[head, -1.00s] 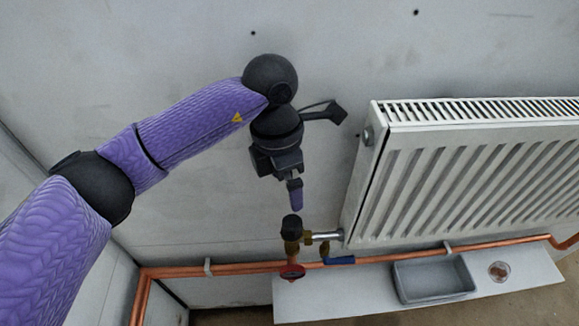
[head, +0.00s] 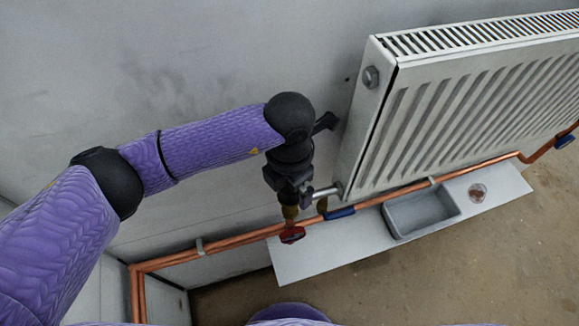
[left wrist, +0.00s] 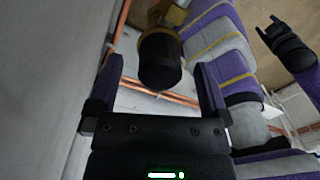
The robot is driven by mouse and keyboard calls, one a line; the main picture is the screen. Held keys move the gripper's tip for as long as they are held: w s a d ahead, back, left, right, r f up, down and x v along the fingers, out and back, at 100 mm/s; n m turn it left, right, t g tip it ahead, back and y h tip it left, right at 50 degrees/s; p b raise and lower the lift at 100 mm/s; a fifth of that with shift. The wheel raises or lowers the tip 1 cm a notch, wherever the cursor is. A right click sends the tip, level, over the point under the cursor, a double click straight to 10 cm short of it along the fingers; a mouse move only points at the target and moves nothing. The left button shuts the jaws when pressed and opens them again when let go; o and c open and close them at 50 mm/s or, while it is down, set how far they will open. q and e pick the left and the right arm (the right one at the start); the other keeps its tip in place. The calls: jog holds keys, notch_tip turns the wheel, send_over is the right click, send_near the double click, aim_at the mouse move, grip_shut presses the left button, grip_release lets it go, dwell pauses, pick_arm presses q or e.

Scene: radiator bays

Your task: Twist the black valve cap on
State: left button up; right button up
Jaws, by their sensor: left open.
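The black valve cap (left wrist: 160,62) shows in the left wrist view on top of the brass valve (left wrist: 176,14). My left gripper (left wrist: 159,72) is open, with one purple finger on each side of the cap and gaps showing between. In the head view my left gripper (head: 290,194) is right over the brass valve (head: 291,213) and hides the cap. The valve joins the radiator (head: 450,110) at its lower left corner. At the right of the left wrist view, what looks like my right gripper (left wrist: 275,30) shows; its jaws are unclear.
Copper pipes (head: 235,240) run along the wall below the valve. A red handwheel (head: 292,235) and a blue lever (head: 340,213) sit close under my left gripper. A grey tray (head: 420,212) and a small round dish (head: 477,192) stand on a white board (head: 310,262).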

pick_arm(q)
jog(key=shift+f, duration=0.35)
jog(key=c, duration=1.3)
jog(key=shift+f, duration=0.1)
